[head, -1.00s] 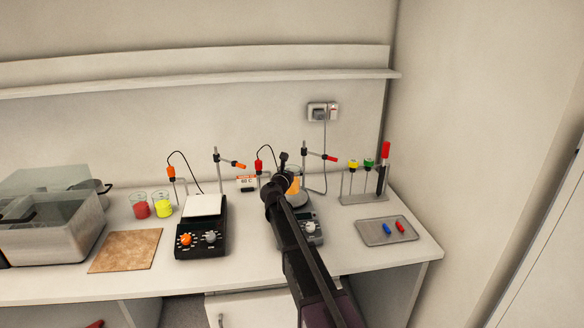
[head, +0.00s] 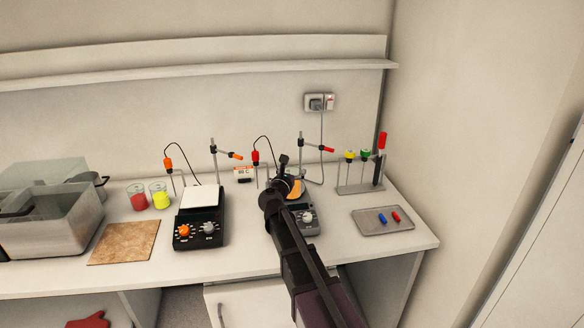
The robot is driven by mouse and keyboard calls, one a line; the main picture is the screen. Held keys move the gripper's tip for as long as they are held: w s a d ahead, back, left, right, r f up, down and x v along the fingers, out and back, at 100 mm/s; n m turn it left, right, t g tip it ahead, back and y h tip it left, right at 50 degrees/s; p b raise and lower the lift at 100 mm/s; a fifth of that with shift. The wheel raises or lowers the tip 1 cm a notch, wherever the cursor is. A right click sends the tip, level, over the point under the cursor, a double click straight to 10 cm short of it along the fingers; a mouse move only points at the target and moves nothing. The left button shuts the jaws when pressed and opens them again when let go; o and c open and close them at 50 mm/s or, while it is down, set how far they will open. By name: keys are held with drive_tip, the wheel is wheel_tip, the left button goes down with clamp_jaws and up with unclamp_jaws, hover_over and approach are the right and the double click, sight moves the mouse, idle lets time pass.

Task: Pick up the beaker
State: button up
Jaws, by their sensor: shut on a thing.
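A beaker with orange liquid (head: 297,188) is at the right hotplate stirrer (head: 309,219), partly hidden behind my gripper. My gripper (head: 287,180) is shut on this beaker, with my arm reaching in from the bottom of the head view. The fingertips and the beaker's base are mostly covered, so I cannot tell whether the beaker touches the plate. Two other beakers, one with red liquid (head: 138,201) and one with yellow liquid (head: 160,199), stand at the left.
A left stirrer (head: 200,228) with a white top stands beside a brown board (head: 124,242). Clamp stands with probes (head: 302,150) rise behind. A rack (head: 359,188) and a grey tray (head: 370,230) are at the right.

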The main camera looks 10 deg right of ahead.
drive_tip(key=shift+s+a+r, duration=0.1)
drive_tip(key=shift+s+r, duration=0.05)
drive_tip(key=shift+s, duration=0.9)
drive_tip(key=shift+s+r, duration=0.1)
drive_tip(key=shift+s, duration=0.95)
drive_tip(key=shift+s, duration=0.1)
drive_tip(key=shift+a, duration=0.15)
